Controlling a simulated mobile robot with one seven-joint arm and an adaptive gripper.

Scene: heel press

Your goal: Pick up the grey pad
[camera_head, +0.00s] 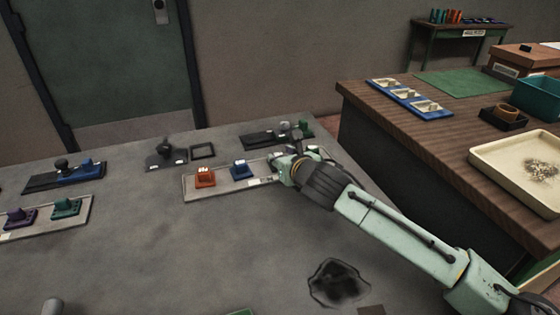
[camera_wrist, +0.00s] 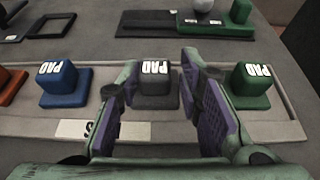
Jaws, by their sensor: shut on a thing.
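The grey pad (camera_wrist: 157,90) shows in the wrist view, a dark grey block on a wider base with white "PAD" lettering on top. It stands upright on the light tray (camera_wrist: 25,122), between a blue pad (camera_wrist: 63,83) and a green pad (camera_wrist: 250,86). My gripper (camera_wrist: 160,108) has one finger on each side of the grey pad and is shut on it. In the head view my gripper (camera_head: 287,168) is over the right part of the tray (camera_head: 222,191), and my arm hides the grey pad there.
An orange pad (camera_head: 205,177) sits at the tray's left. Behind it are a square black frame (camera_head: 203,151), a dark stand (camera_head: 166,154) and a dark base (camera_head: 262,139) with a green pad. A wooden counter (camera_head: 430,131) rises at right. The grey table front is mostly clear.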

